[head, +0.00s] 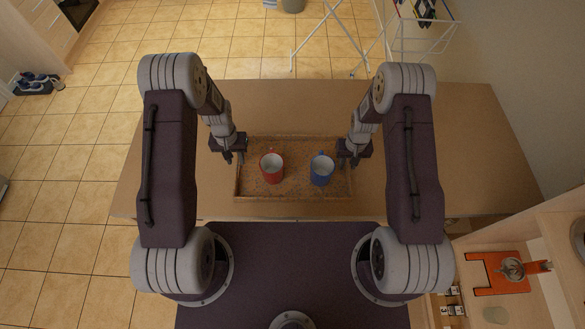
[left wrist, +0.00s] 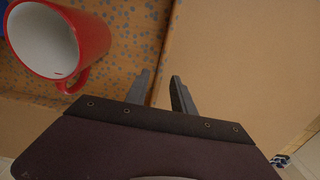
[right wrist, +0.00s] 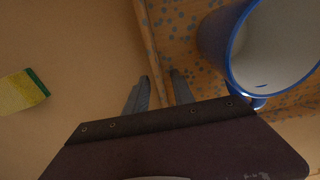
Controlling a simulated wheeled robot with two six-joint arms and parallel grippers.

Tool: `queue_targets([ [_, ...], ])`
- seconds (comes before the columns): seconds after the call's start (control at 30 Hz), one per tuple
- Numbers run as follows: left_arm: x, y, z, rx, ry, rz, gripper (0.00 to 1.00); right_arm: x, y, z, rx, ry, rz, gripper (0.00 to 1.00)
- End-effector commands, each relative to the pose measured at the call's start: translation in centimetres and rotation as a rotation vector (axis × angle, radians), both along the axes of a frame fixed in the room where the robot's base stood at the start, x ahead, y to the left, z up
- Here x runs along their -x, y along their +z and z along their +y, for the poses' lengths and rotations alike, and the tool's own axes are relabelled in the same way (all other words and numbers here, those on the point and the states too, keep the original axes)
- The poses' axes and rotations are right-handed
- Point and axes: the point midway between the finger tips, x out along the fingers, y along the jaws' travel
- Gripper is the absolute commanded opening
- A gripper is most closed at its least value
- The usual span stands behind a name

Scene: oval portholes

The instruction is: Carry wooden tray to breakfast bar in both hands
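The wooden tray (head: 295,198) has a speckled floor and a low rim, and seems to rest on a light brown tabletop. A red mug (head: 272,168) and a blue mug (head: 321,170) stand upright in it. My left gripper (head: 235,157) is at the tray's left end; in the left wrist view its fingers (left wrist: 163,88) are apart, one on each side of the rim. My right gripper (head: 347,161) is at the right end; in the right wrist view its fingers (right wrist: 158,92) are also apart on either side of the rim. Finger contact with the rim is not visible.
The tabletop (head: 460,150) is largely clear. A yellow-green sponge (right wrist: 22,92) lies on it to the right of the tray. A drying rack (head: 345,40) stands beyond the table. A counter with an orange board (head: 497,270) is at the lower right. Tiled floor (head: 70,180) is open at left.

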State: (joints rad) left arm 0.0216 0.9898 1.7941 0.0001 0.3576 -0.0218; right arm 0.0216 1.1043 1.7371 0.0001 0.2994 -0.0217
Motion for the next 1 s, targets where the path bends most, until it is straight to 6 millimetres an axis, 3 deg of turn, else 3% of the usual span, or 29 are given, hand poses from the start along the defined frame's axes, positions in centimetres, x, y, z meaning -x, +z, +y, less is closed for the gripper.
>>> queue_targets([
  [0.1, -0.2, 3.4, 0.0, 0.000, 0.000, -0.006, 0.30, 0.0, 0.0, 0.0, 0.000, 0.000, 0.000, 0.30],
  [0.3, -0.1, 7.2, 0.0, 0.000, 0.000, -0.003, 0.30, 0.0, 0.0, 0.0, 0.000, 0.000, 0.000, 0.30],
  [0.6, 0.0, 8.4, 0.0, 0.000, 0.000, 0.001, 0.30, 0.0, 0.3, 0.0, 0.000, 0.000, -0.001, 0.30],
  [0.73, 0.0, 8.4, 0.0, 0.000, 0.000, 0.000, 0.30, -0.2, 2.5, 0.0, 0.000, 0.000, -0.005, 0.30],
  [1.0, 0.0, 8.3, 0.0, 0.000, 0.000, 0.000, 0.30, -0.1, 9.3, 0.0, 0.000, 0.000, -0.005, 0.30],
])
